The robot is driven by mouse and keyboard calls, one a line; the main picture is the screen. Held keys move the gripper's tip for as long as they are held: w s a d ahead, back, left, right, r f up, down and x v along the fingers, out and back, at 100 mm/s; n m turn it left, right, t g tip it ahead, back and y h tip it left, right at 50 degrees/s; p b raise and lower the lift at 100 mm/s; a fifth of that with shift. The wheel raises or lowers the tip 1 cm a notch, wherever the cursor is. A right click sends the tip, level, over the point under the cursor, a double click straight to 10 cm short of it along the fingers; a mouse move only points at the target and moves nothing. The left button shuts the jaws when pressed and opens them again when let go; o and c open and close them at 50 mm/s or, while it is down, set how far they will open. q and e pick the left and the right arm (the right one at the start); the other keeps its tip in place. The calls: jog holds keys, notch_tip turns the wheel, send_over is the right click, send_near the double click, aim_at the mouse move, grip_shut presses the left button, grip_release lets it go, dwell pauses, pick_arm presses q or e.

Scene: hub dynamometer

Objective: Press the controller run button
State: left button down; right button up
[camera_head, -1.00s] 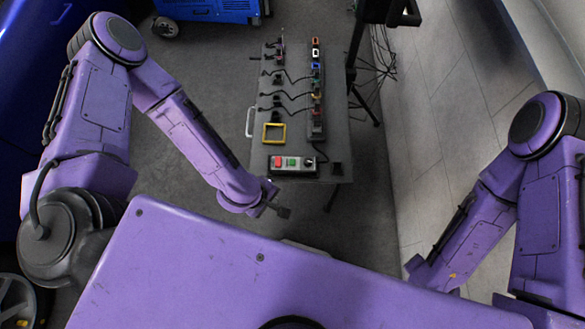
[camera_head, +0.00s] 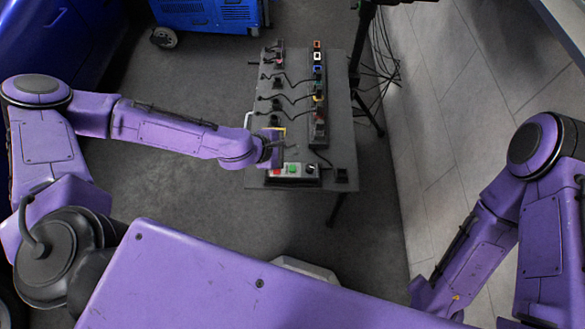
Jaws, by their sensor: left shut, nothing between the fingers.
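My left gripper (camera_head: 276,160) is shut and empty, just above the controller's left end by the red button. Whether it touches the box I cannot tell. My right arm (camera_head: 470,240) shows at the right, but its gripper is hidden behind my purple body.
The table (camera_head: 345,130) also holds a black strip (camera_head: 318,110) with coloured sockets, several cables and a yellow frame (camera_head: 283,130) partly hidden by my left gripper. A black stand (camera_head: 357,50) rises behind. A blue machine (camera_head: 210,12) stands at the back.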

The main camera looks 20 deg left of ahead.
aim_at(290, 170)
pick_arm(q)
notch_tip(290, 170, down, 8)
jog(key=b, duration=0.6)
jog(key=shift+r, duration=0.15)
dwell(1.5)
jog(key=shift+f+b, duration=0.45)
jog(key=shift+b, duration=0.1)
jog(key=shift+f+b, duration=0.45)
jog(key=shift+f, duration=0.05)
jog(key=shift+r, duration=0.15)
dwell(0.4)
jog(key=shift+r+p, duration=0.8)
jog(key=shift+p, duration=0.05)
jog(key=shift+r, duration=0.1)
notch_tip(290, 170, up, 5)
jog(key=p, duration=0.4)
jog(key=shift+p, duration=0.35)
